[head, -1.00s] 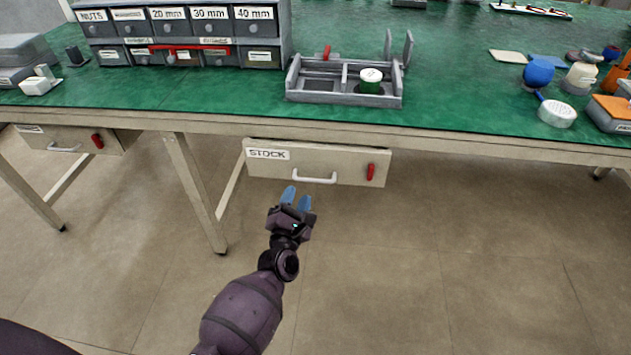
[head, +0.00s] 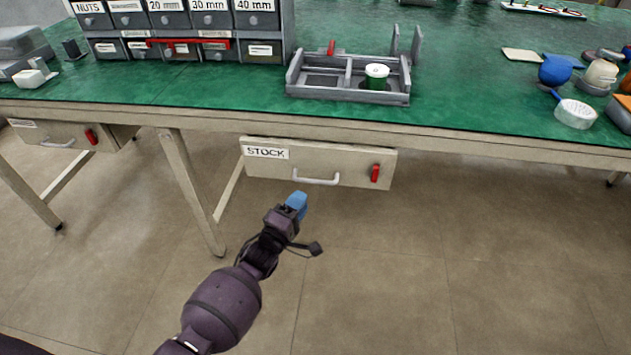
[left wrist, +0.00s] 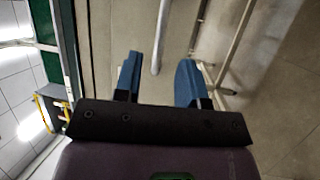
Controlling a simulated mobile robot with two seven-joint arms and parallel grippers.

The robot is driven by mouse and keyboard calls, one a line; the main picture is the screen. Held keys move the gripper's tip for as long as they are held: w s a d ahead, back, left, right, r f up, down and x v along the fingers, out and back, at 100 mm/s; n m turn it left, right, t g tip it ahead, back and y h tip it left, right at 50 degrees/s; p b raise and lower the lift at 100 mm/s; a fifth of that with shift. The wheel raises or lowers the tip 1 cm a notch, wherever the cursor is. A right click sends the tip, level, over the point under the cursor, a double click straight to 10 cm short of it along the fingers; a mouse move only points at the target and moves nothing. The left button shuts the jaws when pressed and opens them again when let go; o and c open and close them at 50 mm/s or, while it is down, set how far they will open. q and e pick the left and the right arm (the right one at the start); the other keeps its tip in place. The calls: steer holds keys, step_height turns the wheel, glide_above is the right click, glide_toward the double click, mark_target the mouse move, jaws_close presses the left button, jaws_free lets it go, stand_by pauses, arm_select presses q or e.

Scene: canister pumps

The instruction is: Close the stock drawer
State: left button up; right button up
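The stock drawer (head: 225,155) hangs under the green-topped bench, with a beige front, a STOCK label, a pale bar handle (head: 316,181) and a red latch (head: 375,173). Its front overlaps the bench's lower edge; I cannot tell how far out it stands. My left gripper (head: 297,203) is just below the handle in the head view, its blue fingers overlapping there. In the left wrist view my left gripper (left wrist: 160,82) is open, with nothing between its fingertips; the handle (left wrist: 160,38) runs ahead of the gap. I see no contact. My right gripper is out of view.
The bench edge (head: 450,142) runs above the drawer, with a bench leg (head: 190,190) to its left. Another drawer (head: 50,134) is farther left. A grey tray (head: 345,97) holding a green-and-white canister stands on top. The floor below the drawer is clear.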

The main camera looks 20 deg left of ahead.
mark_target(315, 181)
arm_select(q)
steer(key=shift+b+x, duration=0.85)
steer(key=shift+x, duration=3.05)
jaws_close()
